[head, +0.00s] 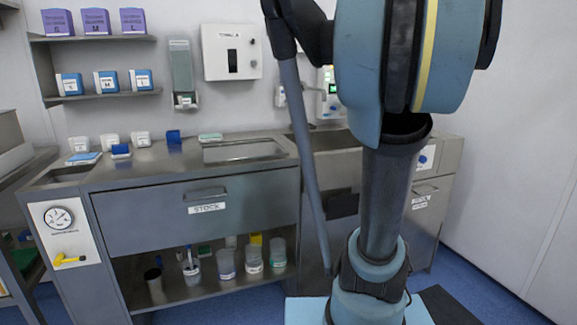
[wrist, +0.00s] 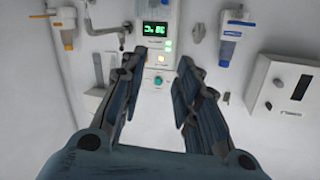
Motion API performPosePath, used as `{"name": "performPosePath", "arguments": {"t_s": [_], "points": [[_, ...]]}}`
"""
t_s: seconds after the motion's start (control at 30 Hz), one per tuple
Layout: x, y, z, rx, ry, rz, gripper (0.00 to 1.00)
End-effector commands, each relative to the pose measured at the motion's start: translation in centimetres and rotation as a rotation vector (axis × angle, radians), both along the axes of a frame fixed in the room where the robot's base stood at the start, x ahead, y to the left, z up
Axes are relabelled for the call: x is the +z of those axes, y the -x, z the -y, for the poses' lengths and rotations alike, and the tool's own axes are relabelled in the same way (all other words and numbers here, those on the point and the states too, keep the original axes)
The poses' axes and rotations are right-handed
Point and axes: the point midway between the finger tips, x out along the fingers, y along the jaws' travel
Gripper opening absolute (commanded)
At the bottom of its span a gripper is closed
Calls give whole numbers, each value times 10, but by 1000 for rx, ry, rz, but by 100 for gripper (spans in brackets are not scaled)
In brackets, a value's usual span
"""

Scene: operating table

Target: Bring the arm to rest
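My gripper (wrist: 158,98) shows in the wrist view with its two dark blue fingers spread apart and nothing between them. It faces a white wall with a control panel (wrist: 157,45) that has a green display and a lit yellow button. No object touches the fingers. In the head view my arm stands raised on the right side, with its large blue joint near the top. My gripper's fingers are not in the head view.
A steel counter (head: 140,173) with a drawer marked STOCK (head: 205,210) stands behind my arm. Shelves with glove boxes (head: 95,22) hang at the upper left. Blue floor (head: 500,300) is clear at the lower right.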

Motion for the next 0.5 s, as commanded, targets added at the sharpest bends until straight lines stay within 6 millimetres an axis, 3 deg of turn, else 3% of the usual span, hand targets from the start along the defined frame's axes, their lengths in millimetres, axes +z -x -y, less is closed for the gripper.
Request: {"name": "performPosePath", "arguments": {"t_s": [0.17, 0.27, 0.4, 0.5], "points": [[-38, 24, -48, 121, 5, -99, 30], [-73, 47, -80, 203, 10, -194, 30], [-135, 93, -120, 305, 23, -380, 30], [-180, 131, -138, 346, 40, -529, 30]]}}
